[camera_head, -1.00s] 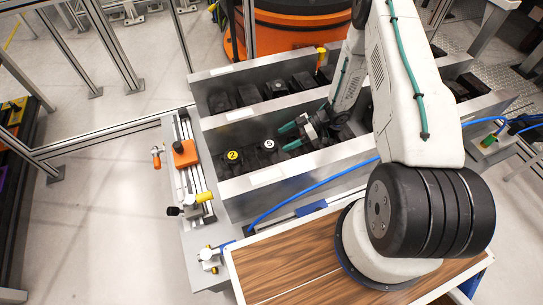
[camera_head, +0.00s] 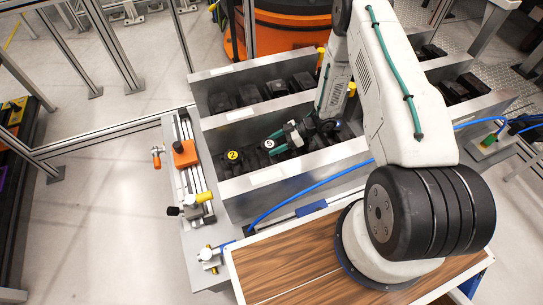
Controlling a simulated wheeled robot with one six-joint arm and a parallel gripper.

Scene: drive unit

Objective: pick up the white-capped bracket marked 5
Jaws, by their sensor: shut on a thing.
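The white-capped bracket marked 5 (camera_head: 268,144) is a dark part with a round white cap, in the near metal trough, right of a yellow-capped bracket marked 2 (camera_head: 232,155). My gripper (camera_head: 274,143) reaches in from the right, its green fingers on either side of the white-capped bracket near its cap. The gripper is shut on it. The bracket's lower body is hidden in the dark trough, so I cannot tell whether it touches the trough floor.
The near trough's front wall (camera_head: 295,168) and a far trough (camera_head: 210,85) with several dark brackets flank my arm. A yellow-topped part (camera_head: 320,55) stands near my forearm. A rail with an orange block (camera_head: 185,153) lies at left. A blue hose runs along the front.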

